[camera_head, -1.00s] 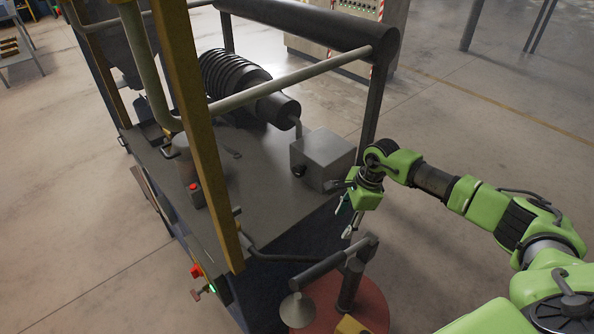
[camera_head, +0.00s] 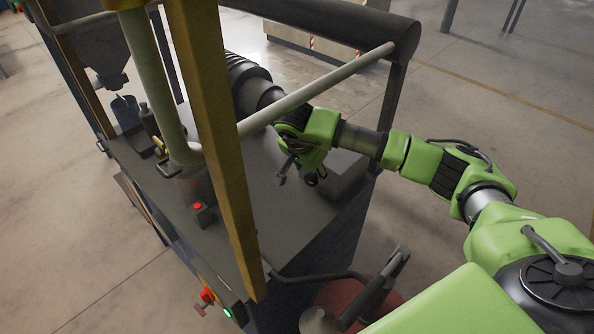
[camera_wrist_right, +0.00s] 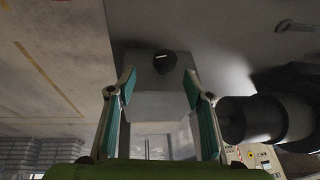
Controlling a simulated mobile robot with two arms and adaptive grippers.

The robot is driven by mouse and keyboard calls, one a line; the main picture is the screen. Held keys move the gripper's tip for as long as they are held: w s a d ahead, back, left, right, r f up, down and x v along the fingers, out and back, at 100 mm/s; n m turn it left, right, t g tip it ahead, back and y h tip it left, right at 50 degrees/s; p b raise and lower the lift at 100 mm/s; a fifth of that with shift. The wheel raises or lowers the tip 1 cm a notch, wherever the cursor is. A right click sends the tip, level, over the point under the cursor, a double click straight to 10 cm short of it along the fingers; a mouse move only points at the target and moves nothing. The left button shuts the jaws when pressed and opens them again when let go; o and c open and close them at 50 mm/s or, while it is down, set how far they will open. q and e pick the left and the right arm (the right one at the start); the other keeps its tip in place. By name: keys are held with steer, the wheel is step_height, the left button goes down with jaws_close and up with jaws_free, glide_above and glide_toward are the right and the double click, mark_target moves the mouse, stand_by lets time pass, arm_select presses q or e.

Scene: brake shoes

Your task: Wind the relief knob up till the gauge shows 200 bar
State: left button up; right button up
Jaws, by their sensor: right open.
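The relief knob (camera_wrist_right: 165,61) looks like the black round knob with a white mark on the face of a grey box (camera_wrist_right: 150,104). In the wrist view it lies just beyond my right gripper (camera_wrist_right: 160,86), roughly between the fingertips, and no contact shows. In the head view the knob (camera_head: 311,179) is a small dark shape below my right gripper (camera_head: 292,172), on the left side of the box (camera_head: 347,174), which my arm partly covers. My right gripper is open and empty. I cannot make out a gauge in either view. My left gripper is out of view.
A ribbed dark cylinder (camera_head: 245,82) lies behind; a dark cylinder (camera_wrist_right: 262,118) is right of my fingers in the wrist view. A red button (camera_head: 197,206) stands left.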

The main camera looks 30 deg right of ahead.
mark_target(310, 179)
steer(key=shift+w+f+p, duration=0.55)
steer(key=shift+w+f, duration=0.05)
steer(key=shift+f, duration=0.35)
steer(key=p+x, duration=0.1)
steer(key=x, duration=0.3)
steer(key=shift+d+f, duration=0.15)
steer(key=shift+f, duration=0.1)
steer(key=shift+w+f, duration=0.15)
steer(key=shift+f, duration=0.25)
steer(key=shift+d, duration=0.1)
steer(key=c, duration=1)
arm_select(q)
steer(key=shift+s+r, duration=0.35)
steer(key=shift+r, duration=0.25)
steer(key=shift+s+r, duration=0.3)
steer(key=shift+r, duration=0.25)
arm_select(e)
steer(key=shift+c, duration=0.6)
